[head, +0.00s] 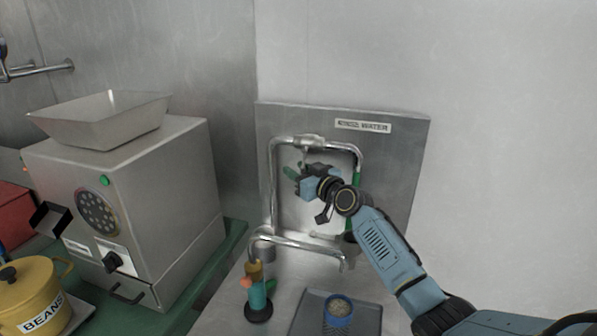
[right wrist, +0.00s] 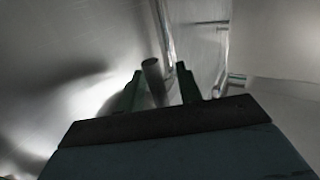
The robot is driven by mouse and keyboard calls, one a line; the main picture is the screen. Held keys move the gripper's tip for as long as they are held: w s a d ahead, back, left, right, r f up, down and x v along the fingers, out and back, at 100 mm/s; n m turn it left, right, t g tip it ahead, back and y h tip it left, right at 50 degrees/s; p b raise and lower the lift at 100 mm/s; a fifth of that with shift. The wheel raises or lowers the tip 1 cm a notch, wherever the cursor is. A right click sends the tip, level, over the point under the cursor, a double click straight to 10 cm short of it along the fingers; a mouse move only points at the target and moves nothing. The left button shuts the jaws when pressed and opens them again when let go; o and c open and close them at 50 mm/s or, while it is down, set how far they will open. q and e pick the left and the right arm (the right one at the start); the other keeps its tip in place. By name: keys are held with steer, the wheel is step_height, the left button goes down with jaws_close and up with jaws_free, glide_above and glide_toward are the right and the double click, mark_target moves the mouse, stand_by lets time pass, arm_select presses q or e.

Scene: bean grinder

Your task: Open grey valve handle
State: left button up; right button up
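My right gripper (head: 293,173) is in front of the metal water panel (head: 398,155), inside the loop of the bent steel pipe (head: 273,190). In the right wrist view its two green fingers (right wrist: 162,84) stand apart. A short dark grey cylinder (right wrist: 152,72), which looks like the end of the grey valve handle, shows between them, nearer the left finger. I cannot tell whether it touches that finger. In the head view my gripper and wrist cover this spot, so the handle cannot be made out there. My left gripper is not in view.
A steel spout (head: 300,243) crosses below my right gripper. Under it are a tray (head: 367,320) with a blue-rimmed cup (head: 339,307) and a teal-and-orange item (head: 258,297). The steel grinder (head: 165,205) and yellow beans pot (head: 33,297) stand at left.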

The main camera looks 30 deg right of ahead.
steer(key=shift+c, duration=0.4)
jaws_close()
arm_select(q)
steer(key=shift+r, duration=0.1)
